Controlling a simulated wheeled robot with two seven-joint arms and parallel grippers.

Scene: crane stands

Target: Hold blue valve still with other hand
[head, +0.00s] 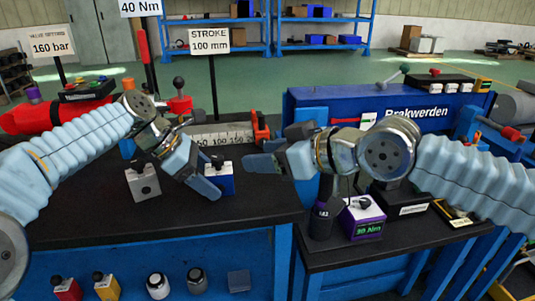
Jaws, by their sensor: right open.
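The blue valve (224,184), a small blue block with a pale upper part and a black knob, stands upright on the left black bench top. My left gripper (205,160) is angled down at its left side, one finger close against or in front of it. I cannot tell whether it touches or grips the valve. My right gripper (272,147) is open and empty, pointing left, to the right of the valve and apart from it. A grey valve (143,183) with a black knob stands left of the blue one.
A ruler scale (222,136) with an orange clamp (260,127) lies behind the blue valve. A purple box (362,218) and a dark bottle (321,220) stand on the right bench below my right arm. The front of the left bench top is clear.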

